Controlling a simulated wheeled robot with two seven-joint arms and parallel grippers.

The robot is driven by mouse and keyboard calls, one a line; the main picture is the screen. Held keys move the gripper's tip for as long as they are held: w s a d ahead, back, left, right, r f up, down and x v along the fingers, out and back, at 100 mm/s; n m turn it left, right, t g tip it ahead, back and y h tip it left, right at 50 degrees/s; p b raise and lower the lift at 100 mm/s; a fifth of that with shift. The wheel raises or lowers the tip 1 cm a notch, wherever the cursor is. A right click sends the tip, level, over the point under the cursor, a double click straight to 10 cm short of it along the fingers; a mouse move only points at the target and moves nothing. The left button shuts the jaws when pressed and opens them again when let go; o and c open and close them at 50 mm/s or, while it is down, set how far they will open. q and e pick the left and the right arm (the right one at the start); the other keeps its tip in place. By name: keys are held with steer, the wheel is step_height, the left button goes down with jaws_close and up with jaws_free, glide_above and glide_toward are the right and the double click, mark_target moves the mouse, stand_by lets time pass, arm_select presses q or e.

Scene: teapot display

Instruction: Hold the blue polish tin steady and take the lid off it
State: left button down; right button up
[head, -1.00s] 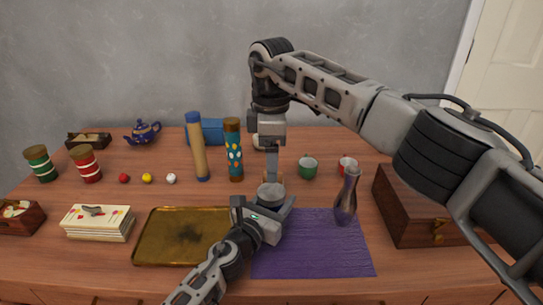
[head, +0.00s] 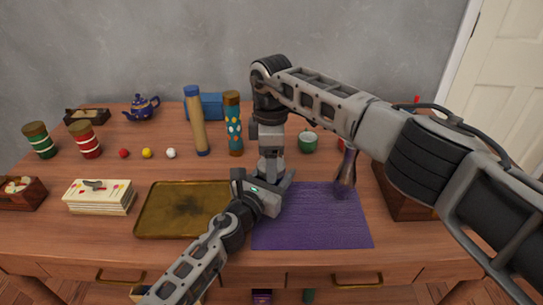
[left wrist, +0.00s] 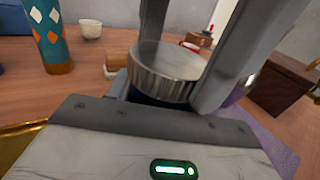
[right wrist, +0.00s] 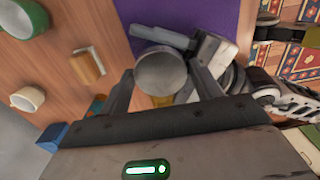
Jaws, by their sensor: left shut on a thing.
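The blue polish tin shows as a dark blue band (left wrist: 150,97) under its ribbed silver lid (left wrist: 165,68) in the left wrist view. The lid is on the tin. My left gripper (head: 273,195) is shut on the tin above the purple mat's back left corner. My right gripper (head: 270,178) points down from above, with its fingers on either side of the lid. In the right wrist view the round lid top (right wrist: 161,74) lies between these fingers, with a gap at least on the left. The right gripper looks open. In the head view, the grippers hide the tin and lid.
A gold tray (head: 155,225) is to the left. A wooden chest (head: 395,195) stands right, partly behind my right arm. Tall tubes (head: 233,125) and a green cup (head: 307,142) stand behind.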

steer(key=c, duration=0.6)
steer(key=n, duration=0.5)
steer(key=shift+n, duration=0.3)
steer(key=shift+c, duration=0.2)
steer(key=n, duration=0.4)
steer(key=shift+r+n, duration=0.1)
steer(key=shift+n, duration=0.3)
steer(key=n, duration=0.2)
steer(key=shift+n, duration=0.4)
arm_select(q)
steer(key=shift+f, duration=0.1)
arm_select(e)
steer(key=n, duration=3)
steer(key=shift+r, duration=0.25)
